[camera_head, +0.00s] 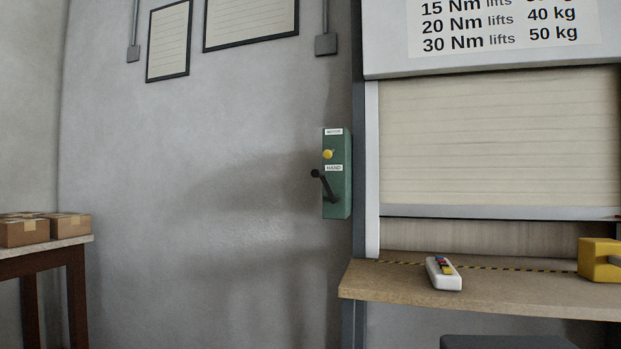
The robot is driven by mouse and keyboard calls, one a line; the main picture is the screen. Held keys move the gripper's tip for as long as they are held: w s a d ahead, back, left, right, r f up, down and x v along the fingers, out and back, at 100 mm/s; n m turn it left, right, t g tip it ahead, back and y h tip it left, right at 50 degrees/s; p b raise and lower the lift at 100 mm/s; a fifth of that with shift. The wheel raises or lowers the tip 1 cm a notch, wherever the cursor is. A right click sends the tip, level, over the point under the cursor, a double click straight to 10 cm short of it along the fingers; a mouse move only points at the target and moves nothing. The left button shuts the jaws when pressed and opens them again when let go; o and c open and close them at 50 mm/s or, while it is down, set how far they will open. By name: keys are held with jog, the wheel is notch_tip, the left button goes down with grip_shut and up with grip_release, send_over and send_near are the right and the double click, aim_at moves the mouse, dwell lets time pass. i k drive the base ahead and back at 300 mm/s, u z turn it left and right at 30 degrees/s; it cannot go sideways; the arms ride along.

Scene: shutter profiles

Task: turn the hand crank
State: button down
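The hand crank (326,190) is a black lever with a round dark knob, on the lower part of a green box (341,180) on the grey wall. The knob points up and to the left of the pivot. A white label above the crank reads "HAND". A yellow round knob sits higher on the box, under another small white label too small to read surely. My gripper is not in view.
A roller shutter (500,140) right of the box hangs partly down over a wooden counter (390,280). On the counter are a white object with coloured parts (443,273) and a yellow object (597,260). Cardboard boxes (70,225) stand on a table at left.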

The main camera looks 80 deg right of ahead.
aim_at(316, 173)
jog(key=z, duration=0.95)
jog(key=i, duration=1.05)
jog(key=z, duration=1.1)
